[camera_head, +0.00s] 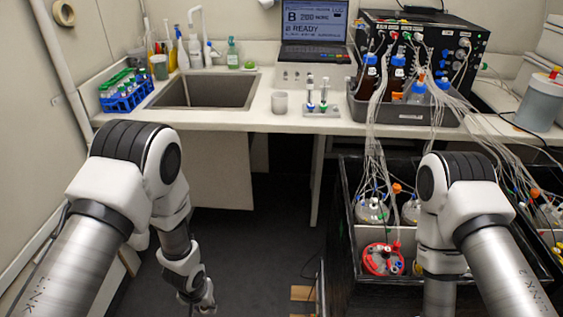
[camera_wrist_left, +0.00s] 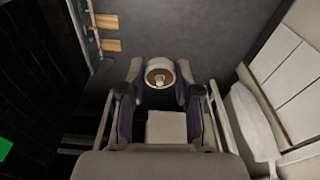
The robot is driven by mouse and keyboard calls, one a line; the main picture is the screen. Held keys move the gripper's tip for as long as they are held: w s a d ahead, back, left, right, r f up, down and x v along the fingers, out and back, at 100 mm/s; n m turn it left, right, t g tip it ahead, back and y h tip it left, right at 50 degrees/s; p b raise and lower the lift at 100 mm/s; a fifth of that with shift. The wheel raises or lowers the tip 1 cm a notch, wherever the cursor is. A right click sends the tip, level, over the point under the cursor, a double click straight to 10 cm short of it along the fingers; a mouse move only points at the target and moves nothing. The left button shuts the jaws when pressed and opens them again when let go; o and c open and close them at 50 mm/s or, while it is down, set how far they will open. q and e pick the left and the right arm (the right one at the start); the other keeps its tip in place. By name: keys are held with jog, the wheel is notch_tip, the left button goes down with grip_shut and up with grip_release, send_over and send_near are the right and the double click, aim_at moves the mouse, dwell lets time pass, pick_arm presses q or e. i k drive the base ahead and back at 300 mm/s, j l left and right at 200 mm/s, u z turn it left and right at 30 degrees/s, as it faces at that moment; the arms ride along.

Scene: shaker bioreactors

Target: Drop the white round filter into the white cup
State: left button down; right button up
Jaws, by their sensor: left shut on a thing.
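The white cup (camera_head: 280,102) stands upright on the counter, between the sink and the small rack of tubes. My left gripper (camera_head: 204,300) hangs low over the dark floor in front of the counter, well apart from the cup. In the left wrist view my left gripper (camera_wrist_left: 160,88) is shut on the white round filter (camera_wrist_left: 160,64), which has a pale rim, a brownish face and a small light piece at its centre. The filter cannot be made out in the head view. My right arm reaches down at the right; its gripper is out of view.
The sink (camera_head: 208,92) lies left of the cup, with a blue tube rack (camera_head: 127,97) beyond it. A small tube stand (camera_head: 322,108) is close right of the cup, then a grey tray (camera_head: 410,118) of bottles. Black-walled bioreactor boxes (camera_head: 345,215) stand front right.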

aim_at(277, 114)
jog(key=i+j+z, duration=0.4)
jog(key=j+z, duration=0.2)
jog(key=j, duration=0.15)
jog(key=i+j+z, duration=0.1)
jog(key=j+z, duration=0.2)
jog(key=j, duration=0.15)
jog(key=i+j+z, duration=0.1)
jog(key=j+z, duration=0.2)
jog(key=j, duration=0.2)
jog(key=j+z, duration=0.3)
jog(key=j, duration=0.15)
